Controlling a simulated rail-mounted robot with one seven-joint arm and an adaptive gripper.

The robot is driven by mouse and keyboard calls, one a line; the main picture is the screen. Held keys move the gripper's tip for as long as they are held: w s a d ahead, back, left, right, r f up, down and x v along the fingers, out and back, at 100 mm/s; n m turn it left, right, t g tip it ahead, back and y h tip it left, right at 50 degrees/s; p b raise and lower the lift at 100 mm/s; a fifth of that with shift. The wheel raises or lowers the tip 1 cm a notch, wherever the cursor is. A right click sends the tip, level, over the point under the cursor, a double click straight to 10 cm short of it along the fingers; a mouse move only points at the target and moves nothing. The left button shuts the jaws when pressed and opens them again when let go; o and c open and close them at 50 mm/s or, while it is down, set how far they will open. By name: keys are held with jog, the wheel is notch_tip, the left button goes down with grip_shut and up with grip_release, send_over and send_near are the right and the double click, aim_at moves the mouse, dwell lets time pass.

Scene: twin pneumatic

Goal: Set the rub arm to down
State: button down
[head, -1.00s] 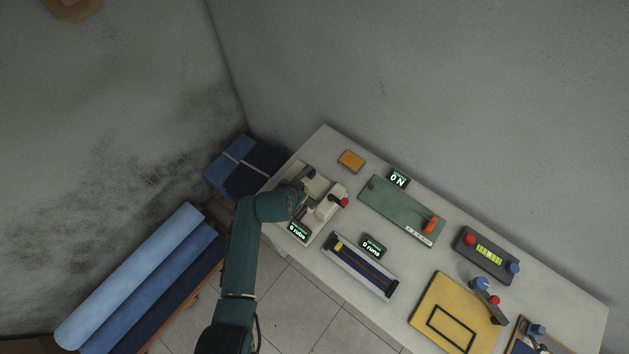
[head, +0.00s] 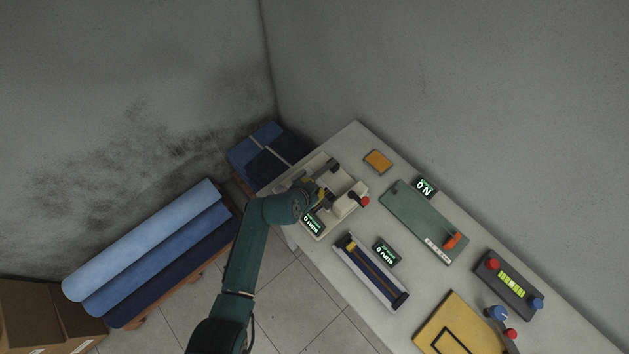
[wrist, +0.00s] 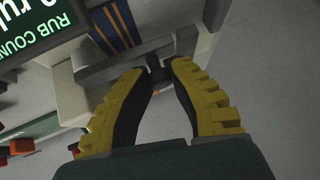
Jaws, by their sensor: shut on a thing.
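The rub device, a cream base (head: 322,161) with dark grey parts, stands at the left end of the table. Its counter screen (head: 313,223) reads 0 rubs. My gripper (head: 320,194) is over this device, which partly hides it. In the wrist view my gripper's yellow, dark-padded fingers (wrist: 162,82) close on a small dark piece at a grey bar (wrist: 118,62), which looks like the rub arm. The bar lies across the view over the cream body and a blue, yellow-striped strip. I cannot tell its exact tilt.
A red knob (head: 364,201) sits at the device's right side. A striped slide unit (head: 372,270) with a runs screen (head: 386,252) is close in front. A green board (head: 418,215) with an orange lever is to the right. Blue rolls (head: 150,245) lie left of the table.

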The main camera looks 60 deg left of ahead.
jog(key=shift+s+d+f, duration=0.1)
jog(key=shift+f, duration=0.15)
jog(key=c, duration=1)
grip_release()
jog(key=shift+o, duration=0.7)
jog(key=shift+r, duration=0.1)
jog(key=shift+r, duration=0.1)
jog(key=v, duration=1.2)
